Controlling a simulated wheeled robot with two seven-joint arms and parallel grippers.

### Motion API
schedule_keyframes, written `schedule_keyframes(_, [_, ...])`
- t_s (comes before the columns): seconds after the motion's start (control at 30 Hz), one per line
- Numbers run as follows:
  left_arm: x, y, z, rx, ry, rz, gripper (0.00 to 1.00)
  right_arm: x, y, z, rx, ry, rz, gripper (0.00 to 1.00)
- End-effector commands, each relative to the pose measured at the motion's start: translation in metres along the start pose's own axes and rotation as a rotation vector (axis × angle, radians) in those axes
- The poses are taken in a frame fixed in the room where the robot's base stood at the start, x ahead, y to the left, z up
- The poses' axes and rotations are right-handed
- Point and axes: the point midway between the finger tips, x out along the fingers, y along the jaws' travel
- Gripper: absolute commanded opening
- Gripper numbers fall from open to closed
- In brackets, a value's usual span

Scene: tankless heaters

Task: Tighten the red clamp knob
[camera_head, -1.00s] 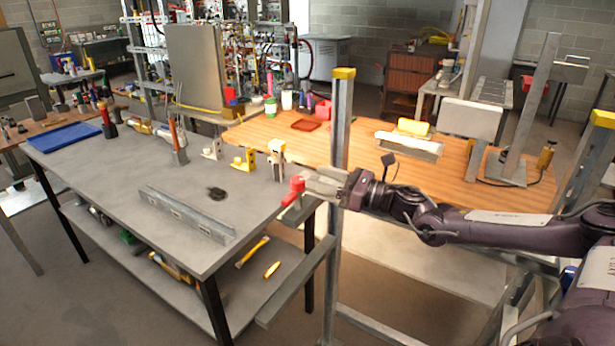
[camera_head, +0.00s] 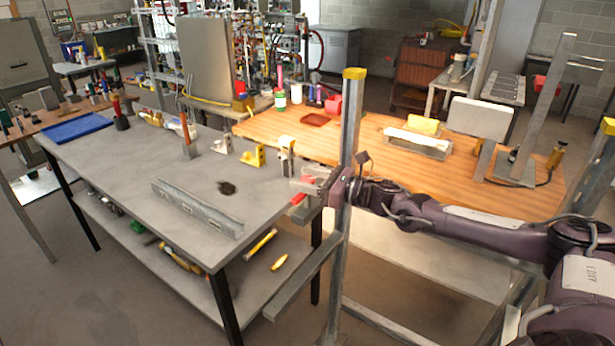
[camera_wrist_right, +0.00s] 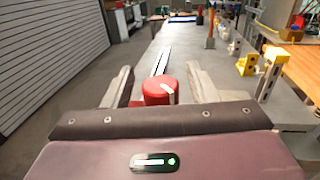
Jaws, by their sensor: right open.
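The red clamp knob (camera_wrist_right: 157,92) stands at the near right end of the grey workbench (camera_head: 130,170). In the right wrist view it is a round red knob with a pale mark on top, between the two open fingers of my right gripper (camera_wrist_right: 160,88). There is a visible gap on its right side; on its left the finger is closer, and I cannot tell if it touches. In the head view my right gripper (camera_head: 310,187) covers most of the knob, and only a bit of red (camera_head: 298,198) shows. My left gripper is not in view.
A steel rail (camera_head: 195,207) lies on the grey bench. A metal post (camera_head: 345,140) with a yellow cap rises beside my right wrist. A wooden table (camera_head: 400,165) holds other items behind my arm.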

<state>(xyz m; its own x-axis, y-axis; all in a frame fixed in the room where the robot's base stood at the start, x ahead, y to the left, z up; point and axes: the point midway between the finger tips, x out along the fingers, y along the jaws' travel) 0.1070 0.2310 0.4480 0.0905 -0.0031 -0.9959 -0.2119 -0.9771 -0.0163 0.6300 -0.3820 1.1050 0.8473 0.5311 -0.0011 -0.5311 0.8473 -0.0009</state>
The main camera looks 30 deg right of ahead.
Motion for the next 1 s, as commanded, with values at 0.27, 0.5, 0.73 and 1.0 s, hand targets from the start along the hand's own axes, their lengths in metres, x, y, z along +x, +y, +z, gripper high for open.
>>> schedule_keyframes(0.27, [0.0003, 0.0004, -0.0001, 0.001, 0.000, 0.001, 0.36, -0.0002, -0.0001, -0.0003, 0.000, 0.000, 0.000, 0.38])
schedule_keyframes(0.5, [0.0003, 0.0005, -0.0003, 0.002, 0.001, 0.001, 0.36, -0.0003, -0.0002, -0.0001, 0.001, -0.001, 0.000, 0.09])
schedule_keyframes(0.73, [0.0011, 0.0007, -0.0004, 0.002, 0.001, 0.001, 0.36, -0.0005, 0.0001, -0.0005, 0.001, -0.001, -0.025, 0.09])
schedule_keyframes(1.0, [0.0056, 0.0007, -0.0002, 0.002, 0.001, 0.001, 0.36, -0.0006, 0.0013, -0.0019, 0.002, 0.001, -0.165, 0.09])
